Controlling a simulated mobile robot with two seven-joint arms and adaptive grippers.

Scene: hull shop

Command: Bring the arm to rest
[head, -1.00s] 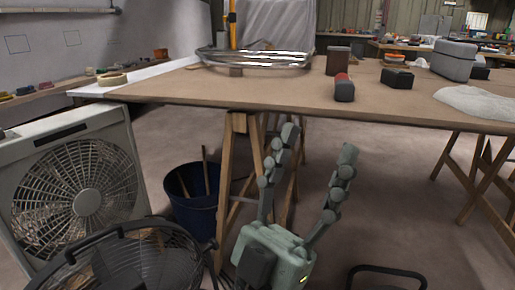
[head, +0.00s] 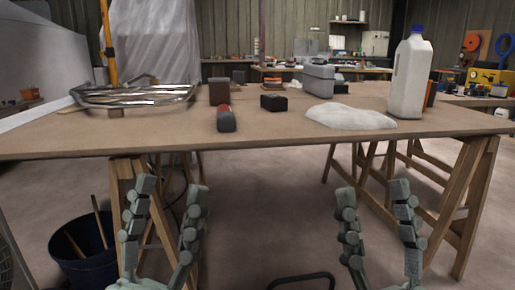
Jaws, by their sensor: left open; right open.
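My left gripper (head: 171,187) is at the lower left of the head view. Its two grey-green jointed fingers point up and stand apart, with nothing between them. My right gripper (head: 371,189) is at the lower right, also with its fingers up, apart and empty. In the picture both sit below the front edge of the brown worktable (head: 270,143), apart from each other.
On the worktable are a metal-rimmed ring (head: 135,94), a dark red-topped block (head: 226,120), a black box (head: 273,103), a white heap (head: 350,117) and a white jug (head: 410,78). Wooden trestles (head: 465,205) stand below. A blue bucket (head: 84,258) is at lower left.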

